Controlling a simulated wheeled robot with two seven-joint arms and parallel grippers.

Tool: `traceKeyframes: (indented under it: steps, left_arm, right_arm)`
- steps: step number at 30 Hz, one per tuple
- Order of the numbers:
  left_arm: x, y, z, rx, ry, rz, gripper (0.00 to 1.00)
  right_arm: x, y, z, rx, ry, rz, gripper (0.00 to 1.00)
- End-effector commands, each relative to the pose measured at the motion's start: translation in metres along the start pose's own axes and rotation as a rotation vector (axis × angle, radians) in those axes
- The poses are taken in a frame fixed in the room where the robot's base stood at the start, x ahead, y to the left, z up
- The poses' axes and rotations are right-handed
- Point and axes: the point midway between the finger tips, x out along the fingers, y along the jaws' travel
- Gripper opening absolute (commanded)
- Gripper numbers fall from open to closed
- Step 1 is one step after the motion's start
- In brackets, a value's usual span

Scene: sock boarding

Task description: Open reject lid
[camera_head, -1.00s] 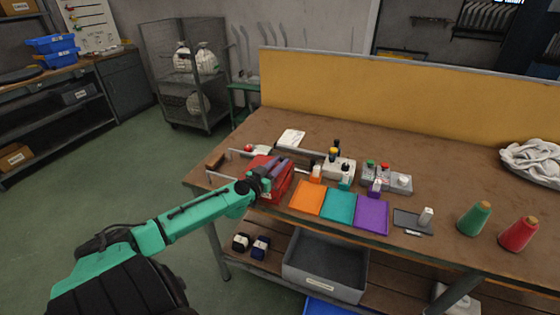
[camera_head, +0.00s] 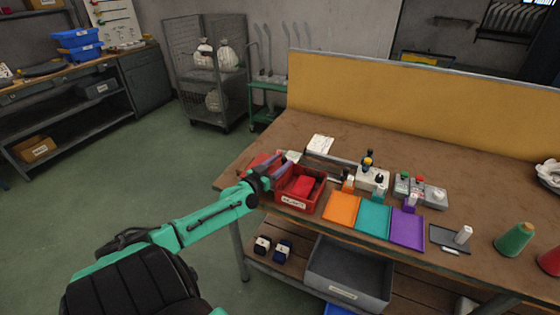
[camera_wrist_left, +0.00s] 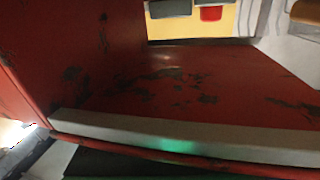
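The red reject bin (camera_head: 292,203) stands at the left front of the workbench, a pale label on its front. Its top is open, and a red piece (camera_head: 303,186) shows inside. The red lid (camera_head: 261,163) is swung up at the bin's left side, partly hidden by my left gripper (camera_head: 288,163). The gripper is at the bin's left rim, beside the lid; its finger gap is not clear. In the left wrist view a scuffed red panel (camera_wrist_left: 200,85) with a grey strip fills most of the picture, and the fingers do not show clearly. My right gripper is out of view.
Orange (camera_head: 342,207), teal (camera_head: 373,217) and purple (camera_head: 407,228) mats lie right of the bin. Small bottles and a control box (camera_head: 418,190) stand behind them. A green cone (camera_head: 514,239) is farther right. A grey tub (camera_head: 347,275) is on the shelf below.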

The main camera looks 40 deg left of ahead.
Motion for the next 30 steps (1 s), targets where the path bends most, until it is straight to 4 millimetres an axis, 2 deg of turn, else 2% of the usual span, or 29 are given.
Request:
traceKeyframes:
  steps: [9, 14, 20, 30]
  left_arm:
    - [-0.001, 0.0, 0.0, 0.0, 0.001, 0.0, 0.57]
    - [-0.013, 0.0, 0.0, 0.001, -0.002, 0.0, 0.57]
    - [-0.045, 0.0, 0.001, 0.0, -0.005, 0.0, 0.57]
    - [-0.119, 0.0, 0.002, 0.0, -0.004, -0.001, 0.57]
  right_arm:
    - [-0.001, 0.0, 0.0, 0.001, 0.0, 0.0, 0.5]
    - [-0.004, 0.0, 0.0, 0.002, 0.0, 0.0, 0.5]
    - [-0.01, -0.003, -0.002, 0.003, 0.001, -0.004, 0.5]
    - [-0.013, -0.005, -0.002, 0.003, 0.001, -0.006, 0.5]
